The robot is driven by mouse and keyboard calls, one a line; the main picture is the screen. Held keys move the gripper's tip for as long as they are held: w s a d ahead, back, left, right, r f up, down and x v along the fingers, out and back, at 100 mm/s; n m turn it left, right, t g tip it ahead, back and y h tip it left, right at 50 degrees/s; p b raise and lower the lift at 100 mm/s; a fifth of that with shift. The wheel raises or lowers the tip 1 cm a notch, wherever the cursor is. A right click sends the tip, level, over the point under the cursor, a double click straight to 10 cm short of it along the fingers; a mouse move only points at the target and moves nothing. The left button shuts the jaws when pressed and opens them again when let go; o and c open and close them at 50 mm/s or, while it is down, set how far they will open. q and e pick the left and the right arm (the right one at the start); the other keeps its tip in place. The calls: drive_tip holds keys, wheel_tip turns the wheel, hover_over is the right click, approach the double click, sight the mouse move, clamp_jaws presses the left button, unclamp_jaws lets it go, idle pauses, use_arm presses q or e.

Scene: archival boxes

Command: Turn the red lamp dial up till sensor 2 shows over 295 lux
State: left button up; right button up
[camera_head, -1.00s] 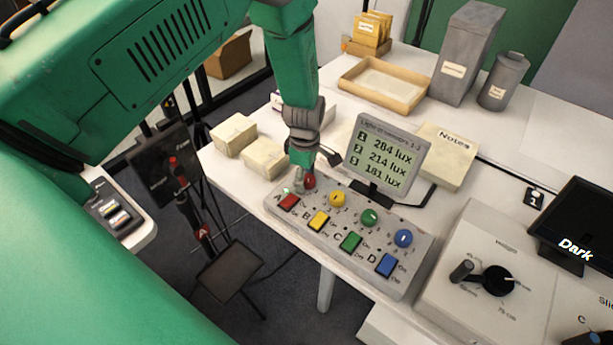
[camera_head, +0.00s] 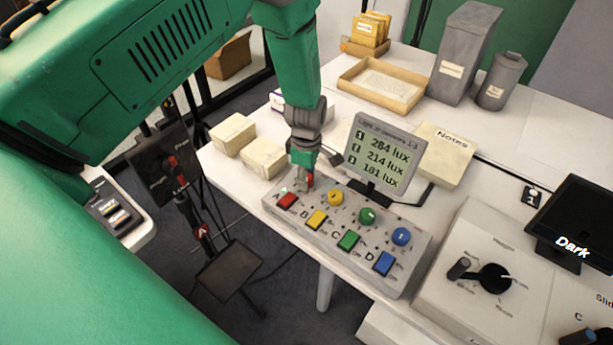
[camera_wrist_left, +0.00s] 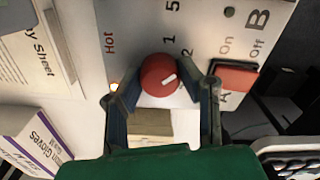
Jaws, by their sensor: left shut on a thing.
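The control box (camera_head: 333,277) on the table carries a row of dials and a row of square switches. The red dial (camera_wrist_left: 161,75) sits between the two fingers of my left gripper (camera_wrist_left: 162,92) in the left wrist view, its white pointer mark visible. In the head view my left gripper (camera_head: 306,180) reaches down over the box's left end, shut on the red dial, which it mostly hides. The sensor display (camera_head: 386,153) behind the box reads 284, 214 and 181 lux, sensor 2 being the 214 line. My right gripper is not in view.
Yellow (camera_head: 335,198), green (camera_head: 367,216) and blue (camera_head: 401,236) dials stand close to the right of my gripper. The red switch (camera_head: 287,201) lies just in front. Small boxes (camera_head: 233,132) stand at left, a wooden tray (camera_head: 378,88) behind, another dial panel (camera_head: 483,262) at right.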

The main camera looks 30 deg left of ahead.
use_arm(q)
drive_tip(key=shift+w+m, duration=0.1)
drive_tip(key=shift+m, duration=3.5)
drive_tip(key=shift+m+p, duration=0.3)
drive_tip(key=shift+m, duration=0.1)
drive_tip(key=o, duration=0.9)
drive_tip(key=shift+o, duration=1.2)
